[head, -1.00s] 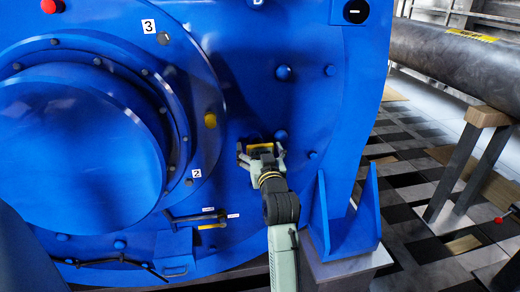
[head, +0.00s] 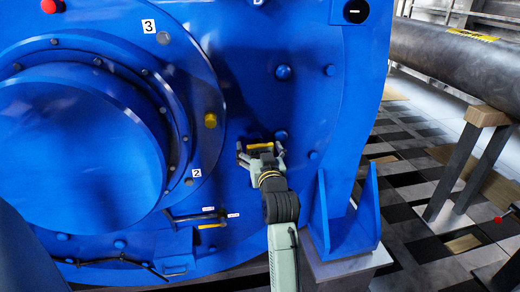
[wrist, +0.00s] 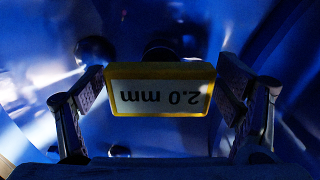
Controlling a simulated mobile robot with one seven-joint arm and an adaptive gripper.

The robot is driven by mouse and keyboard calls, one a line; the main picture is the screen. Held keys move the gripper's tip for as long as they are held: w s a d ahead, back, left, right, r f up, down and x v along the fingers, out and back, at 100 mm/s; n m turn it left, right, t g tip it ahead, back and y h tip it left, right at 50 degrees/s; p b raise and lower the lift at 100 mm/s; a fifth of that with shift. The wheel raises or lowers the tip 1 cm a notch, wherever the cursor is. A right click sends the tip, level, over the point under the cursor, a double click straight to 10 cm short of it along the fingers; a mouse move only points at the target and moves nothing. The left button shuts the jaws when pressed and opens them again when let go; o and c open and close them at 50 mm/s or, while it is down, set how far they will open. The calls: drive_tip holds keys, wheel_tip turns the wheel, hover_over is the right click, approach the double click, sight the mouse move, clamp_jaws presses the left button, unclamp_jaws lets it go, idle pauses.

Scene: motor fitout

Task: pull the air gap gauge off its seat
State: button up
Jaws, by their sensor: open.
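The air gap gauge is a yellow-edged block with a white "2.0 mm" label, seen upside down in the wrist view (wrist: 160,92). In the head view the gauge (head: 260,146) shows as a small yellow bar low on the blue motor face (head: 245,85). My gripper (head: 261,153) is open, in front of the gauge. The seat behind the gauge is hidden.
Blue bolt heads (head: 281,135) stand near the gauge. A dark rod (head: 195,216) and small labels lie to the lower left. A blue bracket (head: 345,220) stands close right of my arm. A dark pipe (head: 455,60) on a stand is farther right.

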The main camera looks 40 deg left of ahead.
drive_tip(key=shift+c, duration=0.5)
drive_tip(key=shift+d, duration=0.1)
drive_tip(key=c, duration=1.7)
drive_tip(key=shift+o, duration=0.2)
drive_tip(key=shift+v, duration=2.95)
drive_tip(key=shift+s, duration=0.1)
